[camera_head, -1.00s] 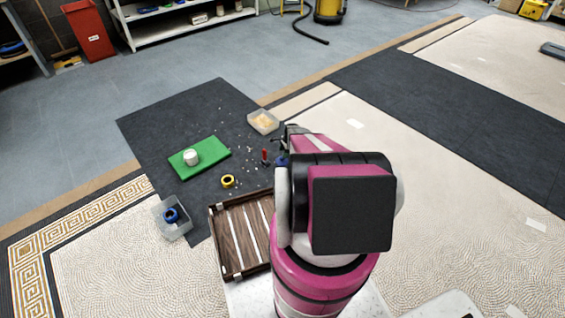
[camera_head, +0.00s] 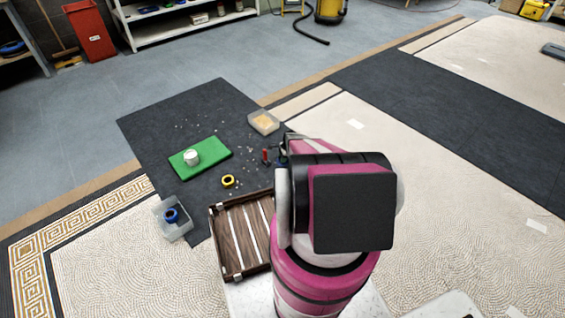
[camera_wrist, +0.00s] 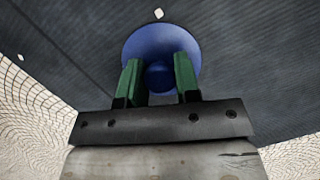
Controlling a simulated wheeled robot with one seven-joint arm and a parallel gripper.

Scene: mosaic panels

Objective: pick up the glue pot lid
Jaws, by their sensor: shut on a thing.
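The glue pot lid (camera_wrist: 142,45) is a blue disc with a round knob, seen in the wrist view above the middle of the picture. My gripper (camera_wrist: 158,68) has its two green fingers shut on the knob, one on each side. The disc spreads out beyond the fingertips. Dark matting fills the background behind it, and I cannot tell how far the lid is from that surface. In the head view my own arm hides most of the gripper and lid.
A white round pot (camera_head: 191,157) stands on a green board (camera_head: 215,153) on the dark mat. Nearby are a yellow tape ring (camera_head: 228,181), a red-handled tool (camera_head: 265,156), a tub of yellowish pieces (camera_head: 263,122), a clear bin (camera_head: 176,229) with a blue roll, and a wooden tray (camera_head: 235,229).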

